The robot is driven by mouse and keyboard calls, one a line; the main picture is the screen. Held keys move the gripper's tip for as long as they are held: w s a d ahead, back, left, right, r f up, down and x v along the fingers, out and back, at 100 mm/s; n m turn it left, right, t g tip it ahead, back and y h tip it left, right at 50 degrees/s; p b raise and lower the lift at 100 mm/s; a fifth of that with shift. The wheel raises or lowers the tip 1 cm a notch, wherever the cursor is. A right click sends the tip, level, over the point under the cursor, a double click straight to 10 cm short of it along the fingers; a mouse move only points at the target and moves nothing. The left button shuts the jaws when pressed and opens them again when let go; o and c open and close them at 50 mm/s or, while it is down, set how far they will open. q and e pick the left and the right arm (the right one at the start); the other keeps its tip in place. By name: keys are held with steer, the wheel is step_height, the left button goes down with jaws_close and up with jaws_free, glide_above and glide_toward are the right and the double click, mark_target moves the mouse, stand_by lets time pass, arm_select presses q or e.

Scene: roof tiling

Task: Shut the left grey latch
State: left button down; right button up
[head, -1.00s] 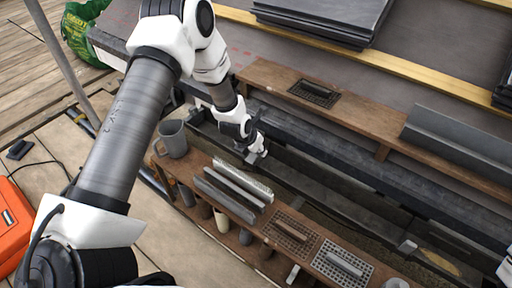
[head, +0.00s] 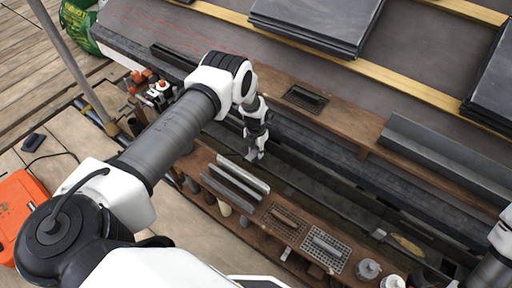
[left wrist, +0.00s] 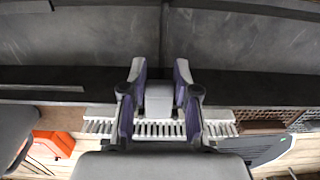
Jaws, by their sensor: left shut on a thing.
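My left gripper (head: 254,155) reaches down to the gutter channel behind the wooden tool shelf. In the left wrist view its two fingers (left wrist: 160,98) are shut on a small light-grey block, the left grey latch (left wrist: 159,101). In the head view the fingers mostly hide this latch, and I cannot tell its angle. A second grey latch (head: 378,234) shows farther right along the channel. My right arm shows only at the right edge of the head view; its gripper is out of view.
The wooden shelf (head: 228,208) in front holds grey strips, a pale ribbed strip (left wrist: 98,128), a brown grate (head: 282,223) and a grey grate (head: 325,250). Dark slates (head: 315,22) lie on the roof. A long grey profile (head: 445,155) lies on the far board.

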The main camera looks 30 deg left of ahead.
mark_target(256, 151)
stand_by(0.3)
arm_select(q)
steer(key=c, duration=0.8)
jaws_free()
steer(key=shift+f, duration=0.1)
steer(key=shift+c, duration=0.2)
step_height(256, 151, up, 12)
